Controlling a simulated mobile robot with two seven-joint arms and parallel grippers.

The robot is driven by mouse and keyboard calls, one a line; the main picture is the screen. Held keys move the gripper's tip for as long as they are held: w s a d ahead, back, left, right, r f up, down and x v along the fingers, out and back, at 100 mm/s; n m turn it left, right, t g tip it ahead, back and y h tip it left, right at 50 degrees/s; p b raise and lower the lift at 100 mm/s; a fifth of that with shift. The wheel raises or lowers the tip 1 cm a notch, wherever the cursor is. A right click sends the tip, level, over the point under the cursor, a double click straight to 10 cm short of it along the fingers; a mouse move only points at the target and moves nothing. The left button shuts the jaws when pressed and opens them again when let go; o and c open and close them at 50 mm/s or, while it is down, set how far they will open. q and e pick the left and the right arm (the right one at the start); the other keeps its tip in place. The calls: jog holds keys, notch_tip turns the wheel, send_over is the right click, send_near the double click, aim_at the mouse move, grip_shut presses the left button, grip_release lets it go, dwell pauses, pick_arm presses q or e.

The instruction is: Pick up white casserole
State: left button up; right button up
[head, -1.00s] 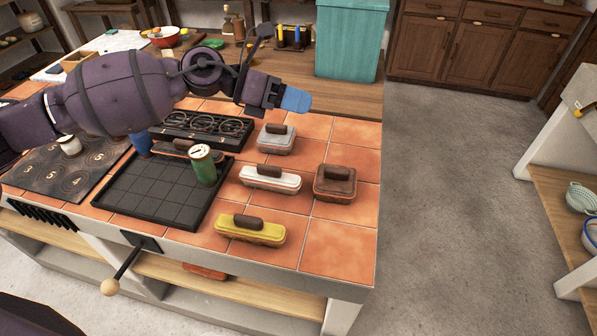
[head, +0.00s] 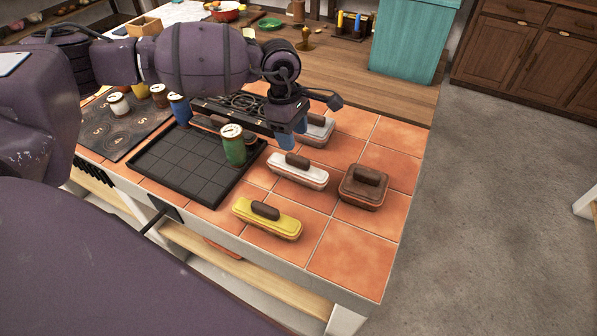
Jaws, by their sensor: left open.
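The white casserole (head: 296,177) is a long lidded dish with a dark brown handle on the tiled counter, right of the black grid tray. My left gripper (head: 292,135) has blue fingertips pointing down and is open and empty. In the picture it sits just behind and above the white casserole, apart from its handle as far as I can tell. It partly hides a grey-white lidded dish (head: 321,131) behind it. My right gripper is out of view.
A brown dish (head: 363,192) stands right of the white casserole and a yellow dish (head: 262,221) in front. A green can (head: 233,150) stands on the black tray (head: 185,170) to the left. Bare tiles lie at the front right corner (head: 350,256).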

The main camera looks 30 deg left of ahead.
aim_at(298, 157)
pick_arm(q)
jog(key=f, duration=0.2)
jog(key=d+f, duration=0.1)
jog(key=f, duration=0.4)
jog(key=shift+d+f+b, duration=0.15)
jog(key=shift+f+b, duration=0.1)
jog(key=shift+b, duration=0.05)
grip_shut()
